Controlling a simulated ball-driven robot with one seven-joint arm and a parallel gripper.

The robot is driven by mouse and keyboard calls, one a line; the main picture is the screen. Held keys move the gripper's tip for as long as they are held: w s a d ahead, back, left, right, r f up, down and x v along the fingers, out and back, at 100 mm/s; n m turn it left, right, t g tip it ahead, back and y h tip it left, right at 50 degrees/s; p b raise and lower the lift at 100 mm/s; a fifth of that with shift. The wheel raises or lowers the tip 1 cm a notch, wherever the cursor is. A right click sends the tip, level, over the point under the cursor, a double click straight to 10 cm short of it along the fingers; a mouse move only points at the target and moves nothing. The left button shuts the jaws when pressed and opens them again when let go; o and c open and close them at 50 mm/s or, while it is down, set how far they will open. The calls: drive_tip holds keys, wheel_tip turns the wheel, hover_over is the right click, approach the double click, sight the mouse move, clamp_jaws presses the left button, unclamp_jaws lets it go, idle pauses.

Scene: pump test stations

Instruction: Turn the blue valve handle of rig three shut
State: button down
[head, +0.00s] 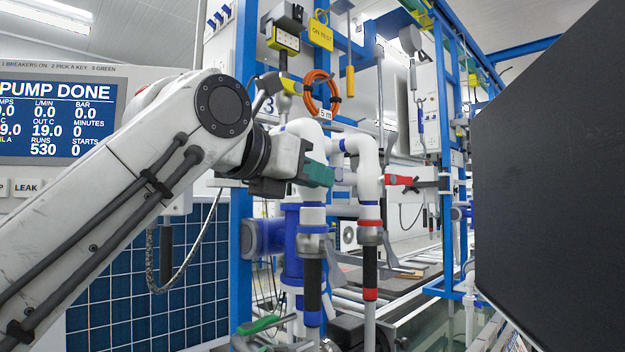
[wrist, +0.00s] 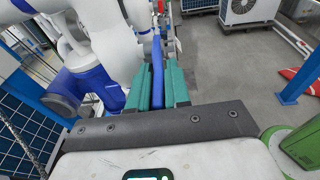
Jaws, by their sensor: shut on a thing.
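The blue valve handle (wrist: 158,80) runs lengthwise between the two green fingers of my gripper (wrist: 160,72) in the wrist view. My gripper is shut on it. In the head view my gripper (head: 318,174) is at the white pipe with blue bands (head: 312,215), and its fingers hide the handle there. The rig's blue post carries a sign with a 3 (head: 268,106). In the wrist view the white pipe and blue fittings stand just left of and beyond the fingers.
A second white pipe with a red-handled valve (head: 398,180) stands close on the right. An orange cable coil (head: 321,94) hangs above. A display reading PUMP DONE (head: 62,118) is at left. A large dark panel (head: 550,190) blocks the right side.

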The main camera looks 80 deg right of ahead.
drive_tip(key=shift+w, duration=0.1)
drive_tip(key=c, duration=1.4)
unclamp_jaws()
drive_tip(key=p+v, duration=0.1)
drive_tip(key=v, duration=1)
